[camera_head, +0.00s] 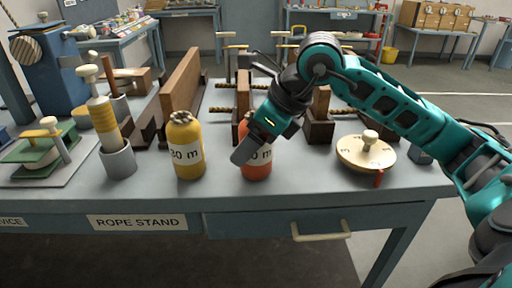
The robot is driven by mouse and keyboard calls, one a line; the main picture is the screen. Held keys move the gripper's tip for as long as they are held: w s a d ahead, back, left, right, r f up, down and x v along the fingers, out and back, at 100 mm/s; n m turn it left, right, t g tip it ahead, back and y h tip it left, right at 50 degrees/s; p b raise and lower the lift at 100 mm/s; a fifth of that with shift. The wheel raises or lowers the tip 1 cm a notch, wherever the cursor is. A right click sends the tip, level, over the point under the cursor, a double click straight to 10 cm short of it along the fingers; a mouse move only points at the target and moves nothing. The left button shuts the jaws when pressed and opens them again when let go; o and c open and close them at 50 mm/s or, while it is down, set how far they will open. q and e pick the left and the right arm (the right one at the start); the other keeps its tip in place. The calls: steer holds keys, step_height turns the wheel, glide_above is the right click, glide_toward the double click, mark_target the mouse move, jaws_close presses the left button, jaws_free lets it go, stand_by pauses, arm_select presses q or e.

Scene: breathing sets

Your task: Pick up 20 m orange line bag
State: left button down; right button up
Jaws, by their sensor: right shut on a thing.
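The orange line bag (257,167) stands upright near the front edge of the table. Its white label shows part of a number and "m"; the rest is hidden. My right gripper (245,152) comes in from the right and is shut on the orange bag's upper part, hiding its top. A yellow line bag (186,146) labelled "30 m", its first digit partly unclear, stands upright just left of it. My left gripper is not in view.
A round beige dial (362,153) with a knob stands right of the orange bag. A grey cup with a yellow-banded handle (118,161) stands left. Wooden boards and blocks (181,87) stand behind. The table's front edge (230,207) is close.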

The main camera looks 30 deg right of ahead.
steer(key=c, duration=0.7)
steer(key=shift+r, duration=0.1)
steer(key=shift+c, duration=0.2)
